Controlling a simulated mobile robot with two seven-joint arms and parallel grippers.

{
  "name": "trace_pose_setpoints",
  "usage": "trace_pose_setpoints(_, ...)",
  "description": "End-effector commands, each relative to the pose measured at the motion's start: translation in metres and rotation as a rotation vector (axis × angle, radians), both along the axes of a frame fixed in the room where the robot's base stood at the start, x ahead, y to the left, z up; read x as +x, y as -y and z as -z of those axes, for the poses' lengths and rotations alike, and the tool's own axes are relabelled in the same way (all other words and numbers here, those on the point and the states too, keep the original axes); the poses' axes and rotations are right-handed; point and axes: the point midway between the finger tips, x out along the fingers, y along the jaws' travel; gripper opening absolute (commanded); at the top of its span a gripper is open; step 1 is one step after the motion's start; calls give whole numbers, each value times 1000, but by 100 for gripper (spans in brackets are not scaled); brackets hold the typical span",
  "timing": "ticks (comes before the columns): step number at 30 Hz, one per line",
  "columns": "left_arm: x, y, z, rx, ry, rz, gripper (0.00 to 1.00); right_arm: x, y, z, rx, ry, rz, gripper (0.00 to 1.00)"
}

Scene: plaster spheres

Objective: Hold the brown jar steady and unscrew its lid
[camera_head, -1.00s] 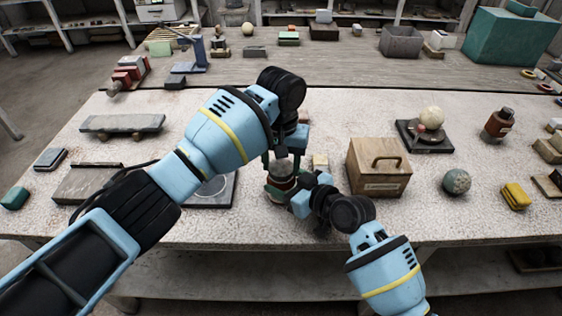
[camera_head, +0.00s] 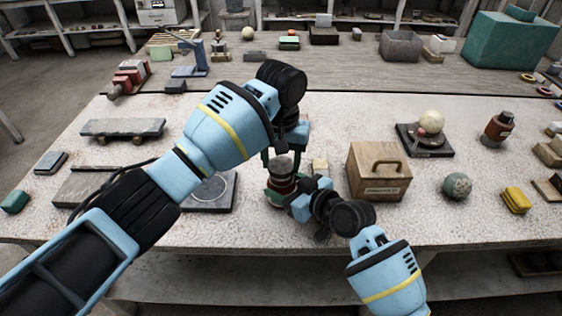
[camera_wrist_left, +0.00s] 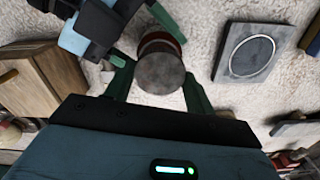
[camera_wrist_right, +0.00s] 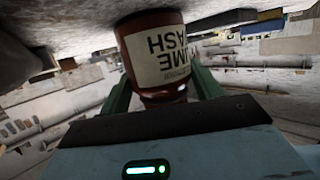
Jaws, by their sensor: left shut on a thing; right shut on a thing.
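The brown jar (camera_head: 281,184) stands upright on the pale worktop in front of me. Its pale label (camera_wrist_right: 157,54) shows upside down in the right wrist view. My right gripper (camera_head: 287,200) is shut on the jar's body from the side. My left gripper (camera_head: 282,156) reaches down from above and is shut on the round grey lid (camera_wrist_left: 160,72). The lid also shows in the head view (camera_head: 283,165). It is over the jar's mouth; I cannot tell whether a gap separates them. The right fingers partly hide the lower jar.
A wooden box with a handle (camera_head: 378,180) stands close to the right of the jar. A flat grey plate with a ring (camera_head: 212,193) lies to the left. A green-grey sphere (camera_head: 457,185) and a yellow block (camera_head: 516,198) lie further right. The front edge is near.

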Motion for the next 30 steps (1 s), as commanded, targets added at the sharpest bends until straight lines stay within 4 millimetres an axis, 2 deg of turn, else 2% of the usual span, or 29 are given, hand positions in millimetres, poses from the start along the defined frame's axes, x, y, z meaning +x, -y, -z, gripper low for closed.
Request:
trace_pose_setpoints(11, 0, 0, -2, 0, 0, 1, 27, 0, 0, 1, -1, -1, 0, 0)
trace_pose_setpoints(22, 0, 1, -38, -2, 1, 1, 27, 0, 0, 1, -1, -1, 0, 0)
trace_pose_setpoints(29, 0, 0, -40, 0, -1, 1, 27, 0, 0, 1, -1, -2, 0, 0)
trace_pose_setpoints(30, 0, 0, -40, 0, -1, 1, 27, 0, 0, 1, -1, -2, 0, 65)
